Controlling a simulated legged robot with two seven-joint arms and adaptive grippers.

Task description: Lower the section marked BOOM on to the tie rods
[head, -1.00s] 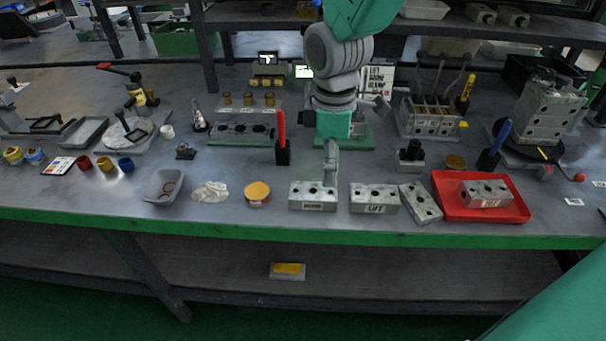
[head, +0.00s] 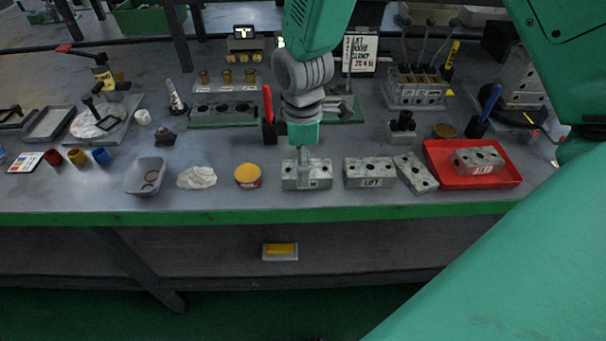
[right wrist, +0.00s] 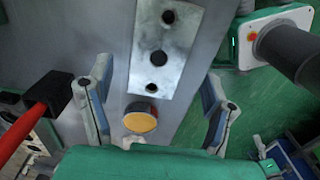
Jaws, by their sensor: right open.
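The grey block under my right gripper, whose label reads like BOOM in the earlier head view, lies near the bench's front edge (head: 291,182). Its label is now partly covered. My right gripper (head: 307,163) points down at this block. In the right wrist view the open fingers (right wrist: 157,74) stand apart, on either side of the block's near end (right wrist: 177,42); I cannot tell contact. Three holes show in its top. A green-based fixture (head: 349,112) behind the gripper is partly hidden, and I cannot make out the tie rods. My left gripper is not in view.
The LIFT block (head: 355,180) and an angled block (head: 422,183) lie to the right. The red tray (head: 510,180) holds the TILT block (head: 466,168). A yellow-topped tin (head: 248,177) is to the left. A red-handled tool (head: 267,105) stands close behind the gripper.

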